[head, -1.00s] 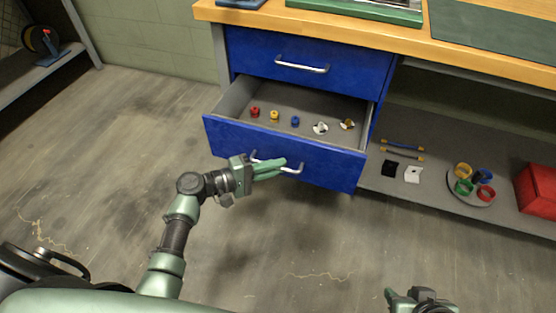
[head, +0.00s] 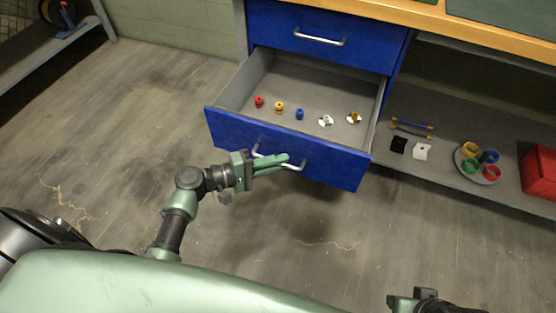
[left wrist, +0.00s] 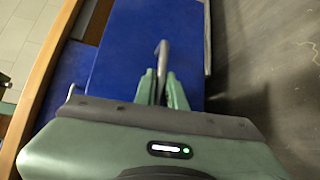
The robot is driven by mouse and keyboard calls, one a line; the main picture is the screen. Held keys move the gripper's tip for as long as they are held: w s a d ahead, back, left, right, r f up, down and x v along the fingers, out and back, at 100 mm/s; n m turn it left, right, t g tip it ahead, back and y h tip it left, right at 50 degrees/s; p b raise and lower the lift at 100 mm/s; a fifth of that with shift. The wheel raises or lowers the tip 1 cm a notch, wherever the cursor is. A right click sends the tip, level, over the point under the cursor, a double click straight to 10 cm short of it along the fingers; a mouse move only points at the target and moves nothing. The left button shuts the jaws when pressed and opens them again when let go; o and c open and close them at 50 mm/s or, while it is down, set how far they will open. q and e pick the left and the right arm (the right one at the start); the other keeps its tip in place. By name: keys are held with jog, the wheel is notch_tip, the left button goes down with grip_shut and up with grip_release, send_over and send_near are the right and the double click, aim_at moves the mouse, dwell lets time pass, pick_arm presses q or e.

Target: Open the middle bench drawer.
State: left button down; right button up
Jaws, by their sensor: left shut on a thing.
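The blue middle drawer (head: 345,172) stands well out from the bench, below a closed blue drawer (head: 350,57). Its grey inside shows in the head view. My left gripper (head: 283,162) is shut on the drawer's metal handle (head: 293,167), at the front panel. In the left wrist view the handle (left wrist: 162,52) lies between the two green fingers (left wrist: 160,85), against the blue front. My right gripper (head: 412,298) is partly in view at the bottom edge, away from the drawer; its fingers do not show clearly.
In the drawer lie several small red, yellow, blue and silvery pieces (head: 300,113). The wooden benchtop (head: 470,38) overhangs above. On the low shelf at right are a plate with coloured rings (head: 478,165) and a red box (head: 541,172). The floor before the drawer is clear.

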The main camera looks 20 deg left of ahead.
pick_arm(q)
jog(key=c, duration=1.5)
grip_release()
jog(key=shift+a, duration=0.1)
jog(key=v, duration=0.7)
jog(key=shift+s+a+p, duration=0.25)
jog(key=shift+s+p, duration=0.05)
jog(key=shift+p, duration=0.05)
